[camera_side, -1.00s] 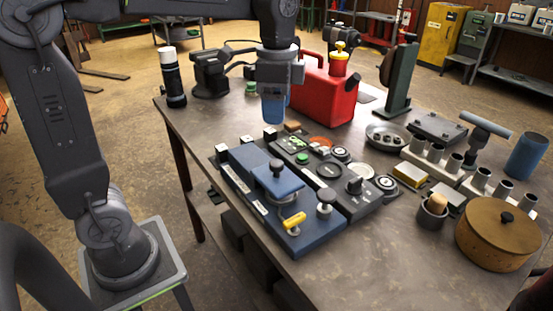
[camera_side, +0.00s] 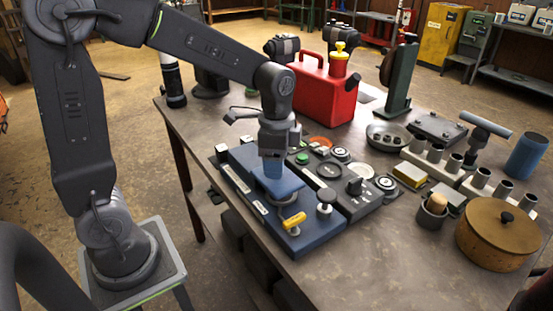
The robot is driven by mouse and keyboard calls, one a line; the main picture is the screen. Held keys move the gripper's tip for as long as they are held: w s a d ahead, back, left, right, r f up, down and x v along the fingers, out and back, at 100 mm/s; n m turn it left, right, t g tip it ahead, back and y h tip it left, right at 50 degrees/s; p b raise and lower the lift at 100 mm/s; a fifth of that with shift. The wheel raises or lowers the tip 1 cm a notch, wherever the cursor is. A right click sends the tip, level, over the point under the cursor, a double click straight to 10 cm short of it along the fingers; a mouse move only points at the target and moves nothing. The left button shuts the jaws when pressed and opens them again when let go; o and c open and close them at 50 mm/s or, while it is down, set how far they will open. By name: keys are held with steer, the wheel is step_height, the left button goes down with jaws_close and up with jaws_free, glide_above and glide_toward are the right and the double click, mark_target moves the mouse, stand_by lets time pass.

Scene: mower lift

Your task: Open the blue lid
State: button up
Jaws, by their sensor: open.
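The blue lid (camera_side: 288,187) is a flat plate lying shut on the dark blue panel box (camera_side: 303,242) near the table's front edge. The gripper is open. A yellow handle (camera_side: 294,219) and a dark-and-white knob (camera_side: 324,208) sit on the panel in front of the lid.
A black panel with dials (camera_side: 355,187) stands right beside the blue box. A red canister (camera_side: 325,92) is behind my gripper. A brown lidded pot (camera_side: 497,235) and a blue cylinder (camera_side: 527,155) stand at the right.

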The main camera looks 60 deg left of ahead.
jaws_close()
steer(key=a, duration=0.7)
steer(key=shift+a, duration=0.4)
jaws_free()
step_height(320, 180, up, 14)
stand_by(0.7)
steer(key=shift+r, duration=1.4)
stand_by(1.6)
